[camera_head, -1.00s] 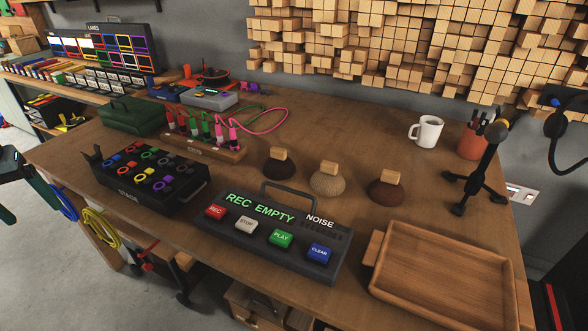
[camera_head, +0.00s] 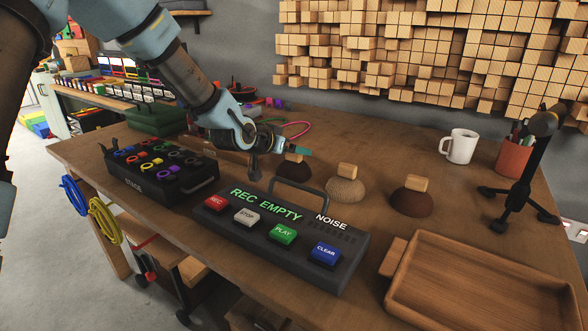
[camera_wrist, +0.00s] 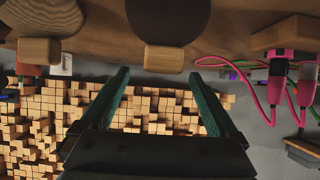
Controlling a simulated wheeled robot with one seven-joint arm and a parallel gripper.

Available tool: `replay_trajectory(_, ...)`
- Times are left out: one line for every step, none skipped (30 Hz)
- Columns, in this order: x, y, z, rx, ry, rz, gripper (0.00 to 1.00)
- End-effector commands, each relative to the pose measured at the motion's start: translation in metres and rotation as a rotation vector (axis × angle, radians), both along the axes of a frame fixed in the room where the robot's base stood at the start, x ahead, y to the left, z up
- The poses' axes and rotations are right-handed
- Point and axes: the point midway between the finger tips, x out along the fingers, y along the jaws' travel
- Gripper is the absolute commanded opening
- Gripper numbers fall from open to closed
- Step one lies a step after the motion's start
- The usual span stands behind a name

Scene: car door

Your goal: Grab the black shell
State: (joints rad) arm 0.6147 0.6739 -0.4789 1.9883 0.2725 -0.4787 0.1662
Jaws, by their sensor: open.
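The black shell (camera_head: 292,168) is a dark dome with a wooden block handle, standing on the table behind the noise recorder. My gripper partly covers it in the head view. In the wrist view the black shell (camera_wrist: 168,20) shows upside down, its wooden handle (camera_wrist: 164,58) just beyond the gap between the fingertips. My gripper (camera_wrist: 158,74) is open and empty, its two teal fingers apart on either side of the handle's line. In the head view my gripper (camera_head: 298,151) is close to the shell's top; I cannot tell whether they touch.
A tan shell (camera_head: 345,188) and a brown shell (camera_head: 411,200) stand to the right. The noise recorder (camera_head: 279,231) with its raised handle (camera_head: 300,190) is in front. A stage box (camera_head: 160,172) stands left; a wooden tray (camera_head: 480,262) and mug (camera_head: 459,146) are right.

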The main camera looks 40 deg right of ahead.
Motion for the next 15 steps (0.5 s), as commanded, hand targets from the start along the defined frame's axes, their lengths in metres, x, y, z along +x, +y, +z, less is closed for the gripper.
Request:
replay_trajectory(0.001, -0.003, -0.001, 0.000, 0.000, 0.000, 0.95)
replay_trajectory(0.001, -0.004, -0.002, 0.000, 0.000, 0.000, 0.95)
replay_trajectory(0.002, -0.005, -0.004, 0.001, 0.001, 0.000, 0.95)
replay_trajectory(0.002, -0.007, -0.005, 0.002, 0.001, 0.000, 0.95)
replay_trajectory(0.003, -0.009, -0.007, 0.001, 0.002, 0.001, 0.95)
replay_trajectory(0.004, -0.013, -0.010, 0.001, 0.003, 0.000, 0.95)
replay_trajectory(0.005, -0.016, -0.013, 0.002, 0.003, 0.000, 0.95)
replay_trajectory(0.006, -0.019, -0.015, 0.002, 0.002, 0.001, 0.95)
replay_trajectory(0.008, -0.024, -0.019, 0.002, 0.003, 0.001, 0.95)
replay_trajectory(0.008, -0.027, -0.022, 0.002, 0.003, 0.001, 0.95)
replay_trajectory(0.010, -0.031, -0.024, 0.001, 0.002, 0.001, 0.95)
replay_trajectory(0.011, -0.035, -0.027, 0.001, 0.002, 0.001, 0.95)
replay_trajectory(0.012, -0.038, -0.028, 0.002, 0.002, 0.002, 0.95)
replay_trajectory(0.013, -0.040, -0.029, 0.002, 0.002, 0.002, 0.95)
replay_trajectory(0.013, -0.042, -0.031, 0.003, 0.002, 0.002, 0.95)
